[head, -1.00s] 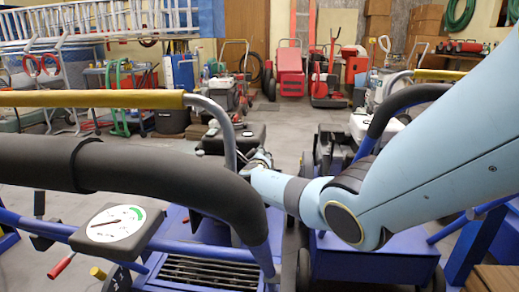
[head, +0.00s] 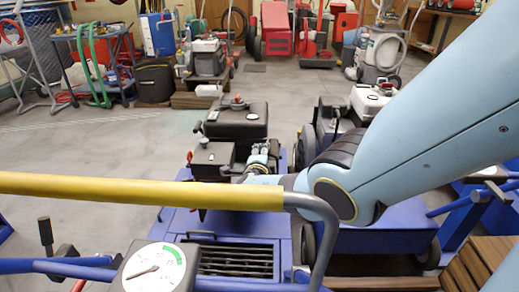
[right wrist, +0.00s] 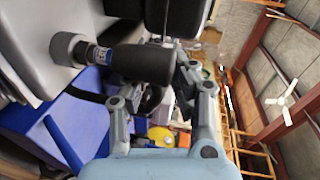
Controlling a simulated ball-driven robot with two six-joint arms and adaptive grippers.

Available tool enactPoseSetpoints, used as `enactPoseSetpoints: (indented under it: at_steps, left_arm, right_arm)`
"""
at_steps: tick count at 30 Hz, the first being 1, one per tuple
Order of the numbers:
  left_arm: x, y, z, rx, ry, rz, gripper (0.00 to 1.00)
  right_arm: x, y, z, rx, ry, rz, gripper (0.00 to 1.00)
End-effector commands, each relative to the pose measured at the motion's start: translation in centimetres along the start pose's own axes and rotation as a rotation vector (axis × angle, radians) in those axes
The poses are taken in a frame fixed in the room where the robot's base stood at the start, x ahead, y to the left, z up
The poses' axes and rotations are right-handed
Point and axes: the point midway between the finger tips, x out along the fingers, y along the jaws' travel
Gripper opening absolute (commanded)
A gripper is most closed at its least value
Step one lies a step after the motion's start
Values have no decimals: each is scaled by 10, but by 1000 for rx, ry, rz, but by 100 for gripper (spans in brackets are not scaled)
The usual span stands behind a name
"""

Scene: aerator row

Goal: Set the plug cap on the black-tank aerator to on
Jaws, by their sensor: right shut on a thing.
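The black-tank aerator, with its black tank (head: 237,120), stands mid-view on a blue deck in the head view. My right gripper (head: 262,160) reaches in from the right to the side of its engine. In the right wrist view the gripper (right wrist: 155,85) is shut on the black plug cap (right wrist: 142,63). The cap lies in line with the spark plug (right wrist: 72,48), whose metal hex and a short banded part show beside the cap's end. I cannot tell how deep the cap sits. In the head view the cap is hidden. My left gripper is not in view.
A yellow handle bar (head: 140,191) crosses the front, with a dial gauge (head: 155,270) below it. A white-tank machine (head: 372,102) stands close to the right. Open floor (head: 90,150) lies to the left.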

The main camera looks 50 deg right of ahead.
Motion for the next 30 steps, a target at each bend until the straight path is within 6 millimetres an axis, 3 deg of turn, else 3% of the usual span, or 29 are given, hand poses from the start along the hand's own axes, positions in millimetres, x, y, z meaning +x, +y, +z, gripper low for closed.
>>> enactPoseSetpoints:
  at_steps: [20, 21, 27, 30]
  left_arm:
    - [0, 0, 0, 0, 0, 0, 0]
    - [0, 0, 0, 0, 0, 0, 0]
    - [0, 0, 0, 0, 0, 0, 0]
    - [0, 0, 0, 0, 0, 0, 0]
  right_arm:
    - [-1, 4, -2, -61, 10, -1, 0]
    - [-1, 4, -2, -61, 10, -1, 29]
    - [-1, 3, -2, -57, 10, -2, 53]
    - [-1, 3, -2, -55, 10, -2, 53]
